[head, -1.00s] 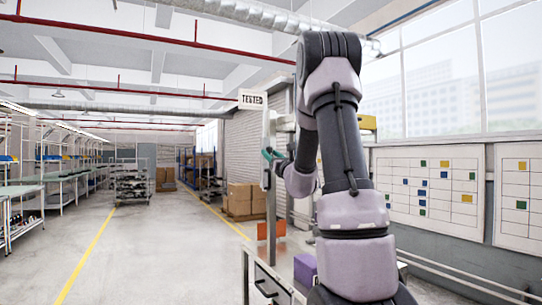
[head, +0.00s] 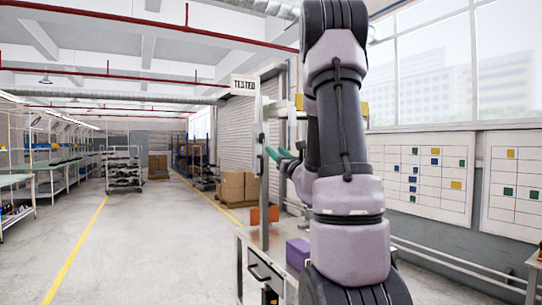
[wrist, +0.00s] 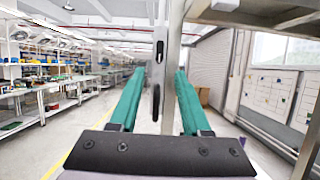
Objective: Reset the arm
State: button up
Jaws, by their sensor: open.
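My gripper (head: 279,154) is in the middle of the head view, with its green fingers beside a metal upright. In the wrist view my gripper (wrist: 160,88) has its two green fingers apart, with nothing held between them. A grey metal post (wrist: 170,85) with a dark slotted fitting (wrist: 157,90) shows between and beyond the fingers; I cannot tell whether they touch. My arm stands raised over the workbench (head: 244,240) and hides part of it. No breaker can be made out clearly.
An orange block (head: 264,215) and a purple box (head: 298,252) are on the bench. Cardboard boxes (head: 232,187) stand behind. Wall boards (head: 430,176) are at right. The floor aisle (head: 130,235) at left is clear.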

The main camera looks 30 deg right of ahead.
jog(key=s+a+r+n+g+y, duration=0.1)
jog(key=s+a+n+g+y, duration=0.25)
jog(key=a+n+y, duration=0.4)
jog(key=s+a+r+n+g+y, duration=0.15)
jog(key=a+n+g+y, duration=0.3)
jog(key=a, duration=0.65)
jog(key=s+a+f+n+g, duration=0.4)
jog(key=s+a+n+g, duration=0.2)
jog(key=s+a+n, duration=0.3)
jog(key=s+d+f+n+g+h, duration=0.25)
jog(key=s+f+n+h, duration=0.35)
jog(key=s, duration=0.4)
jog(key=s+d+n+t+h, duration=0.1)
jog(key=s+d+n+h, duration=0.1)
jog(key=d+n+h, duration=0.2)
jog(key=shift+d+r+n+h, duration=0.3)
jog(key=shift+d+r, duration=0.15)
jog(key=shift+d, duration=0.6)
